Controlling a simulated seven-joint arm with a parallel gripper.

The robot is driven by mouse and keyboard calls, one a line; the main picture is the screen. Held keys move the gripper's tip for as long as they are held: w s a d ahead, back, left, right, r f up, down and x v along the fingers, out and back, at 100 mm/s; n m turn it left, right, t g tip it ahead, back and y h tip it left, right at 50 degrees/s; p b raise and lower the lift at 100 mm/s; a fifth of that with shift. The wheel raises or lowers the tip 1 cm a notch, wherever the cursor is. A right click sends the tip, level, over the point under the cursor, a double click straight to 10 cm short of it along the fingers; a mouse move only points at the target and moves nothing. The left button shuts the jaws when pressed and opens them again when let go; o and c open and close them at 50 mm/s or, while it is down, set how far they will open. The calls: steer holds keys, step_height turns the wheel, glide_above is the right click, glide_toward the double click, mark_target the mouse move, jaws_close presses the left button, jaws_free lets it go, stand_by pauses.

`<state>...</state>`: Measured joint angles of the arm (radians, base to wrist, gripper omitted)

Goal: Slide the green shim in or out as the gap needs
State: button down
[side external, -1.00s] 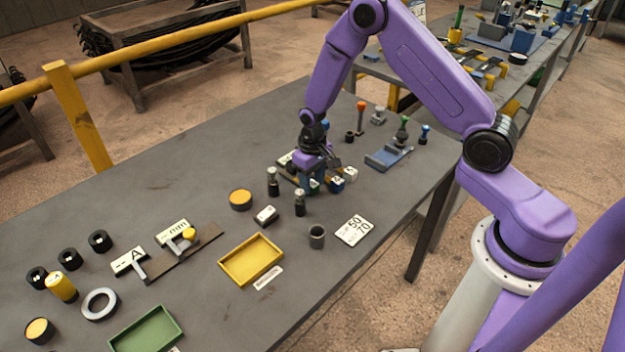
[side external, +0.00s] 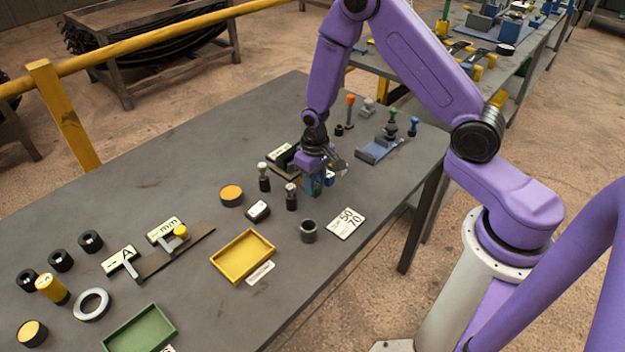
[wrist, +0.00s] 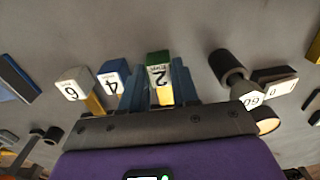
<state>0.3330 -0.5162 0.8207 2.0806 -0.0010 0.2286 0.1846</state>
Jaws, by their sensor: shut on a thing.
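The green shim (wrist: 158,60) is a narrow block with a white end face marked 2, in the middle of the wrist view. My gripper (wrist: 157,82) is shut on it, with one blue finger on each side. In the side view my gripper (side external: 316,182) is low over the right part of the table, and only a bit of green shows between the fingers. A blue block marked 4 (wrist: 113,75) and a white block marked 6 (wrist: 73,85) stand left of the shim in the wrist view. I cannot tell how deep the shim sits; the gap is hidden.
In the side view, dark posts with pale tops (side external: 291,197), a yellow tray (side external: 243,257) and a 50/70 card (side external: 346,223) are nearby. A blue stand (side external: 378,150) is to the right.

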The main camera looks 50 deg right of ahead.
mark_target(316, 185)
steer(key=c, duration=0.8)
jaws_free()
steer(key=shift+s, duration=0.35)
steer(key=shift+c, duration=0.2)
steer(key=shift+w+r, duration=0.1)
steer(key=shift+r, duration=0.25)
step_height(316, 185, up, 17)
steer(key=shift+f, duration=0.15)
steer(key=s+a+r+n, duration=0.2)
steer(key=s+a+n, duration=0.1)
steer(key=s, duration=0.3)
steer(key=s+a+r+n, duration=0.2)
steer(key=s+a+n, duration=0.1)
steer(key=s, duration=0.3)
steer(key=s+d+r+n, duration=0.1)
steer(key=s+n, duration=0.5)
steer(key=s, duration=0.9)
steer(key=shift+s+d+n, duration=0.3)
steer(key=shift+s+d, duration=0.05)
steer(key=shift+d, duration=0.25)
